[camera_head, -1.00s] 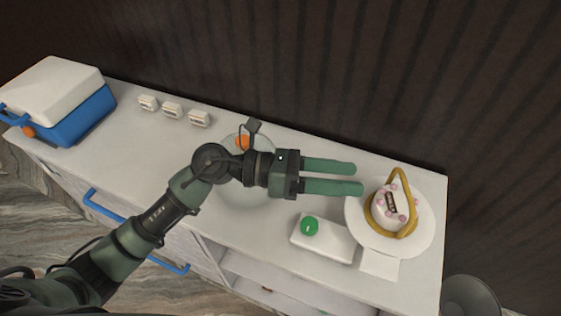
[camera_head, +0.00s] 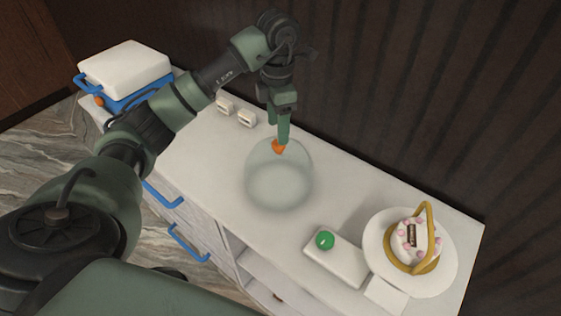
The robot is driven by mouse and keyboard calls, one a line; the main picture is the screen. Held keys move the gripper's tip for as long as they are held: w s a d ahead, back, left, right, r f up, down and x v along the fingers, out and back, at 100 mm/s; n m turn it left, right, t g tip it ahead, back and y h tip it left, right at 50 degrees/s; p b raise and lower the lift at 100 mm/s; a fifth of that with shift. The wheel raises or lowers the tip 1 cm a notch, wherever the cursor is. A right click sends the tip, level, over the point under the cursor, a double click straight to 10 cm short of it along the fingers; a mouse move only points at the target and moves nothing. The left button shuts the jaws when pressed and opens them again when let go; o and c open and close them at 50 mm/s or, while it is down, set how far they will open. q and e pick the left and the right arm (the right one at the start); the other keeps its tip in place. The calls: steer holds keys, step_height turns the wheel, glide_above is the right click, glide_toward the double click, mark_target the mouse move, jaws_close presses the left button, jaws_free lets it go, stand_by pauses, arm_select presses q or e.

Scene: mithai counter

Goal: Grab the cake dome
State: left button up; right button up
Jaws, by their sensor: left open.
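The cake dome (camera_head: 279,183) is a clear, glassy dome with an orange knob (camera_head: 278,147) on top. It stands on the white counter near the middle of the head view. My left gripper (camera_head: 279,134) points down right above the knob, with its green fingers at or around it. The fingers are open; whether they touch the knob I cannot tell. The decorated cake (camera_head: 414,236) with a golden hoop handle sits on a white round board (camera_head: 447,262) at the right, uncovered. My right gripper is not in view.
A blue and white cooler box (camera_head: 126,70) stands at the far left end. Small white tags (camera_head: 246,119) line the back. A white block with a green round item (camera_head: 325,240) and a white card (camera_head: 386,295) lie near the cake. A dark wall rises behind the counter.

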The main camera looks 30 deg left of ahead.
mark_target(279, 165)
arm_select(q)
steer(key=f, duration=0.1)
steer(key=f+p, duration=0.1)
steer(key=f, duration=0.1)
steer(key=shift+s+d+f+p, duration=0.2)
steer(key=shift+s+d+p, duration=0.05)
steer(key=shift+d+p, duration=0.1)
steer(key=shift+w+a+f, duration=0.1)
steer(key=shift+a+f, duration=0.05)
steer(key=shift+f, duration=0.35)
jaws_close()
stand_by(0.7)
